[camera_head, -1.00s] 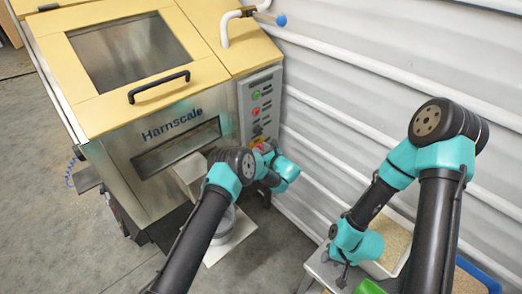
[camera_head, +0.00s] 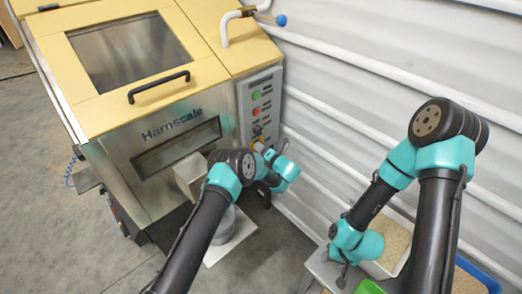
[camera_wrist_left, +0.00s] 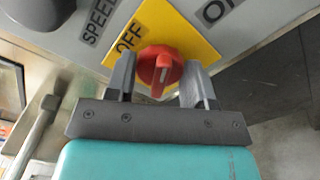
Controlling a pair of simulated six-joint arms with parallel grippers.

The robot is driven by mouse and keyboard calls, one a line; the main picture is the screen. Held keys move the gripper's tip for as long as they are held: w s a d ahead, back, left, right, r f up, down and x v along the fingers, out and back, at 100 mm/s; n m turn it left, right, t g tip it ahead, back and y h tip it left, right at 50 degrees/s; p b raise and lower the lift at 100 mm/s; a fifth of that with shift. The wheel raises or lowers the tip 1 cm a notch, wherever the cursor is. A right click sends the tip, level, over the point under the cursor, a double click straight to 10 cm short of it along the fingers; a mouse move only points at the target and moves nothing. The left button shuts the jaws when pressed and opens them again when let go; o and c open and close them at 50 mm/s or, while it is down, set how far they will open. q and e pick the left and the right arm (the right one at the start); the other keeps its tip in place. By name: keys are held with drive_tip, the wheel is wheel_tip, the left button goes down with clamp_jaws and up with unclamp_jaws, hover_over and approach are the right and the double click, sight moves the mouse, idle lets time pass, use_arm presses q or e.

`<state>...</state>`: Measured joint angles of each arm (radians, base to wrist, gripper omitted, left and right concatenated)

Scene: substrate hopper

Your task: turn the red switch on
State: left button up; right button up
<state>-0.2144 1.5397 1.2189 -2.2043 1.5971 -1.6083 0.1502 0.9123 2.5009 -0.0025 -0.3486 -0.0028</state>
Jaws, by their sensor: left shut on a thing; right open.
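The red switch (camera_wrist_left: 160,68) is a round knob with a raised grip and a pale mark, on a yellow plate (camera_wrist_left: 180,28) with an OFF label to its upper left and an ON label at the upper right. My left gripper (camera_wrist_left: 160,80) has its two grey fingers on either side of the knob and is shut on it. In the head view my left gripper (camera_head: 265,148) is at the bottom of the hopper's control panel (camera_head: 260,105), and the knob is mostly hidden there. My right gripper (camera_head: 342,277) is open at the lower right, far from the switch.
The Harnscale hopper (camera_head: 110,150) with its yellow lid stands at the left. A white corrugated wall (camera_head: 370,80) is close at the right. A grey bowl (camera_head: 224,226) sits below my left arm.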

use_arm(q)
drive_tip(key=m, duration=0.6)
idle(0.5)
drive_tip(key=o, duration=0.9)
drive_tip(key=shift+s+d, duration=0.1)
drive_tip(key=v, duration=1.7)
drive_tip(key=shift+s+r, duration=0.1)
